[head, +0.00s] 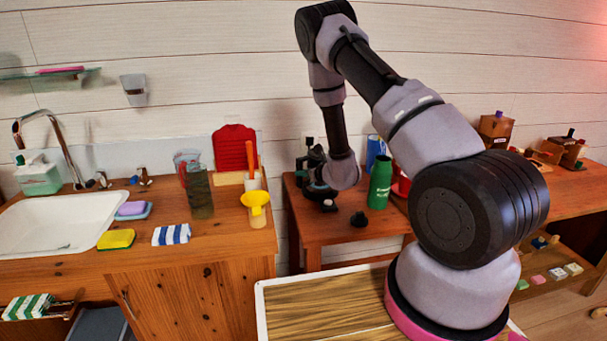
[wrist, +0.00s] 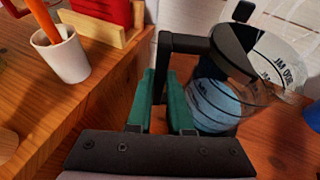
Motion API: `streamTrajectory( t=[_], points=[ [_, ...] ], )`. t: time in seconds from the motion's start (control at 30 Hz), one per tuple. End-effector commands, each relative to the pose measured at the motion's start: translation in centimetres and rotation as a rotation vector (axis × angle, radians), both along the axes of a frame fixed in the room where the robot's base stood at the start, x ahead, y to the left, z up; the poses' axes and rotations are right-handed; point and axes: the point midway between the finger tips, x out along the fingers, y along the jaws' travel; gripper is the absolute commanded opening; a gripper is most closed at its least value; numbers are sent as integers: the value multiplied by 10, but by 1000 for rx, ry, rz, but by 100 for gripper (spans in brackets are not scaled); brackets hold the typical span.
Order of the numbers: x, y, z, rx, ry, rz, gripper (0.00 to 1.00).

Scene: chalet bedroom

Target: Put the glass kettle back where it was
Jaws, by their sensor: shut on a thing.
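The glass kettle (wrist: 262,82) has a clear body with volume markings and a black handle (wrist: 188,44). In the wrist view my gripper's green fingers (wrist: 160,112) are shut on the handle, left of the body. Something light blue shows in or through the glass; I cannot tell which. In the head view the kettle (head: 312,160) is at the left part of the small wooden table (head: 335,237), partly hidden by my wrist. My gripper (head: 322,190) is beside it there. I cannot tell whether the kettle's base touches the table.
On the sink counter at left stand a white cup (wrist: 58,55) with an orange stick, a red rack item (head: 234,147) and a yellow funnel (head: 255,199).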

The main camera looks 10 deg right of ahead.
Motion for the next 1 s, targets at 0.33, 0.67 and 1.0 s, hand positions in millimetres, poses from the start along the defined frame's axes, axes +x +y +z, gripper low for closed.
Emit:
streamTrajectory(
  t=[0.33, 0.67, 1.0],
  points=[
    [0, 0, -3, 0, 1, 0, 48],
    [0, 0, 1, 0, 0, 0, 48],
    [-53, -22, 24, 1, 2, -2, 48]
  ],
)
